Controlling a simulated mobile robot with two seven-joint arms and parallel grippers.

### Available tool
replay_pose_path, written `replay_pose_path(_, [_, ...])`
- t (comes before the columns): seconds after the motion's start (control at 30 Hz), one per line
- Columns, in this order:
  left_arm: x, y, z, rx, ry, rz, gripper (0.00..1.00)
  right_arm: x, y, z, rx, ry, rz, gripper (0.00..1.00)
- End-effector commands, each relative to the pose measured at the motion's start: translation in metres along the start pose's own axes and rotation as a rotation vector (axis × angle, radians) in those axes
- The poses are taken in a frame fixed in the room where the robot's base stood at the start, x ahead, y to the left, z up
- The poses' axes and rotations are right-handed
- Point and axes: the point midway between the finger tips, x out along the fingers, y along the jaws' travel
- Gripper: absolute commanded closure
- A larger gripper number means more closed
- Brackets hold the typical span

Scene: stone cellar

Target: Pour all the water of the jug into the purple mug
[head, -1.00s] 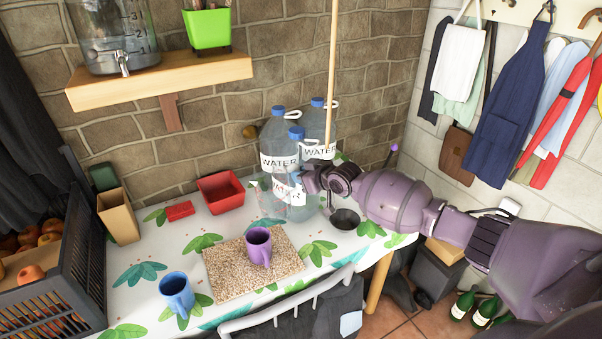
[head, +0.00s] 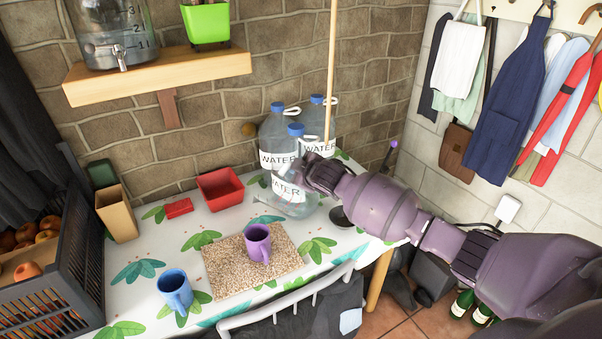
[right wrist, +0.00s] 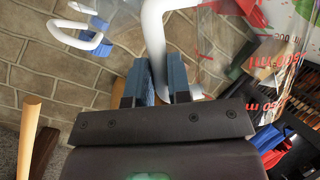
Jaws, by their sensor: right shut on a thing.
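The purple mug (head: 257,246) stands upright on a speckled board (head: 225,270) on the table. The clear jug (head: 290,206) is in front of the water bottles, behind and right of the mug, and looks tilted toward the left. In the right wrist view the jug (right wrist: 285,50) shows red markings and a white handle (right wrist: 154,35). My right gripper (right wrist: 158,80) is shut on that handle; in the head view the gripper (head: 312,174) is partly hidden by its own arm. I cannot make out the water level. My left gripper is out of view.
Large water bottles (head: 277,135) stand behind the jug. A blue mug (head: 175,290) is left of the board. A red bin (head: 220,188), a red block (head: 179,208), a tan box (head: 117,213) and a dark crate (head: 55,290) are further left. A chair (head: 290,318) is at the front.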

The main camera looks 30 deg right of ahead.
Motion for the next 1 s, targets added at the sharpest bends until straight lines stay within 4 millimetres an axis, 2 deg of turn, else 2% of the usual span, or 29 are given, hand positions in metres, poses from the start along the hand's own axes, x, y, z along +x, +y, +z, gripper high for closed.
replay_pose_path(0.5, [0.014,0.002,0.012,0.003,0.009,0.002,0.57,-0.003,-0.011,-0.015,-0.203,-0.039,0.085,1.00])
replay_pose_path(1.0, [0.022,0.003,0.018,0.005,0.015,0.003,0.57,-0.005,-0.020,-0.023,-0.311,-0.065,0.130,1.00])
